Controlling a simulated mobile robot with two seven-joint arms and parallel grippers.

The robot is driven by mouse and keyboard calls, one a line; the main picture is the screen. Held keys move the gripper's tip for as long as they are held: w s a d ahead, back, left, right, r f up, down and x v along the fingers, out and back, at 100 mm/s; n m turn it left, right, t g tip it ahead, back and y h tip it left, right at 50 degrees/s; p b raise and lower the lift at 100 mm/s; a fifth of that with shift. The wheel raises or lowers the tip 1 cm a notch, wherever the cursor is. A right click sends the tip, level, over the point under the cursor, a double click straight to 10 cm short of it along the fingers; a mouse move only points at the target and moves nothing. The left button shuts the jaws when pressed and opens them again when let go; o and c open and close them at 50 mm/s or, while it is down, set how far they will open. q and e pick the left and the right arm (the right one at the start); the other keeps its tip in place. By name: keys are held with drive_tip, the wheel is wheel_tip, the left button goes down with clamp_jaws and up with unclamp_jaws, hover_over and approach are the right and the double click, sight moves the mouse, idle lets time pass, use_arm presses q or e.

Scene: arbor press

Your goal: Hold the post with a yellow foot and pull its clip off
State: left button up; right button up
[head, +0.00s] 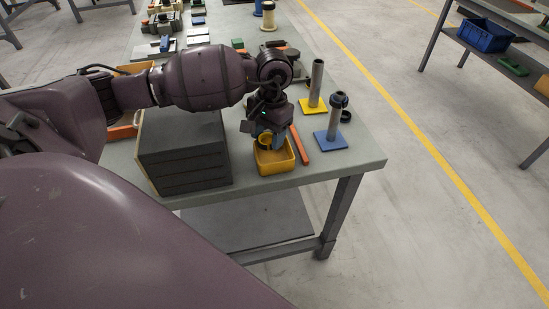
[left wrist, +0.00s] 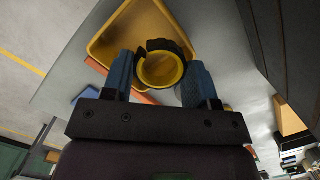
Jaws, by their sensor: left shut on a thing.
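The post with a yellow foot (head: 317,84) stands upright on the table with no clip visible on it. My left gripper (head: 268,138) is left of it, over the yellow bin (head: 290,163). In the left wrist view my left gripper (left wrist: 160,75) is shut on a clip (left wrist: 168,45), a C-shaped ring, black outside and yellow inside, held between the blue fingers. The yellow bin (left wrist: 105,42) lies behind the clip there; I cannot tell the exact height between them. My right gripper is not in view.
A post with a blue foot (head: 333,125) carries a black clip (head: 338,99) near its top. An orange bar (head: 300,145) lies right of the bin. The table's front edge is close.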

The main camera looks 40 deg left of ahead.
use_arm(q)
drive_tip(key=shift+f, duration=0.4)
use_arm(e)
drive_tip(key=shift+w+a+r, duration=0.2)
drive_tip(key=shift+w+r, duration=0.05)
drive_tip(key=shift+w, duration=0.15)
use_arm(q)
drive_tip(key=o, duration=1)
drive_tip(key=shift+o, duration=0.2)
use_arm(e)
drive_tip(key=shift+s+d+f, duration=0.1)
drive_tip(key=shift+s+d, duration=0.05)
use_arm(q)
drive_tip(key=shift+w+r, duration=0.1)
drive_tip(key=shift+r, duration=0.4)
wheel_tip(320, 180, up, 10)
drive_tip(key=w, duration=0.1)
drive_tip(key=shift+w+f, duration=0.15)
drive_tip(key=shift+w, duration=0.05)
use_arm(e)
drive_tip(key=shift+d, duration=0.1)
use_arm(q)
drive_tip(key=shift+s+d+f, duration=0.1)
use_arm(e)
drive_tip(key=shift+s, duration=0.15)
